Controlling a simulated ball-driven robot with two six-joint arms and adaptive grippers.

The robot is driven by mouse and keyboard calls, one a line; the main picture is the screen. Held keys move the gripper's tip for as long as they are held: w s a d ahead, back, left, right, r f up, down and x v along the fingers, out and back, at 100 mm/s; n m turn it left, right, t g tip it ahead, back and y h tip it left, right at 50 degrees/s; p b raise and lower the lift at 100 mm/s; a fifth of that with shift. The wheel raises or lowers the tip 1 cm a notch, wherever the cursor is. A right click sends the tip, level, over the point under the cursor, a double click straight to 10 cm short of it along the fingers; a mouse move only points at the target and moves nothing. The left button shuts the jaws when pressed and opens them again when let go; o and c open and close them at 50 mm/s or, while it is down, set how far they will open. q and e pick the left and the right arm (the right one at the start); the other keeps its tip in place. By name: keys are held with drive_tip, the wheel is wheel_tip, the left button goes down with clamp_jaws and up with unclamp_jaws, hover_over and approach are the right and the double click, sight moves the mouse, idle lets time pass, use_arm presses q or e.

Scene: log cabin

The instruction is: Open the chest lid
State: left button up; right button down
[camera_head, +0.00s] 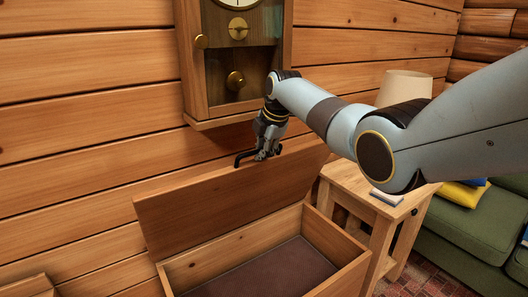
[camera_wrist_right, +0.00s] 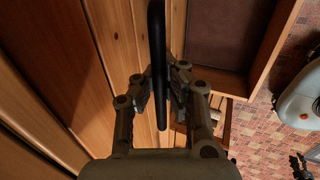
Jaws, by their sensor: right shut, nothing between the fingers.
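The wooden chest (camera_head: 337,240) stands against the log wall, with its inside and dark bottom showing. Its lid (camera_head: 225,203) is raised and leans back toward the wall. A black handle (camera_head: 243,158) sits at the lid's upper edge; the handle also shows as a long dark bar in the right wrist view (camera_wrist_right: 157,50). My right gripper (camera_head: 265,154) is at the lid's top edge beside the handle. Its fingers (camera_wrist_right: 170,85) are shut with nothing held between them, and the bar overlaps them in the wrist view. My left gripper is not in view.
A pendulum clock (camera_head: 192,60) hangs on the wall just above the lid and my right gripper. A small side table (camera_head: 352,181) with a lamp (camera_head: 405,87) stands right of the chest. A green sofa (camera_head: 480,225) is farther right.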

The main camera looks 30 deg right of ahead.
drive_tip(key=shift+w+r, duration=0.4)
drive_tip(key=shift+w, duration=0.25)
drive_tip(key=c, duration=1.5)
unclamp_jaws()
drive_tip(key=shift+s+d, duration=0.1)
drive_tip(key=shift+s, duration=0.05)
drive_tip(key=shift+o, duration=0.7)
drive_tip(key=shift+f, duration=0.1)
drive_tip(key=v, duration=1.2)
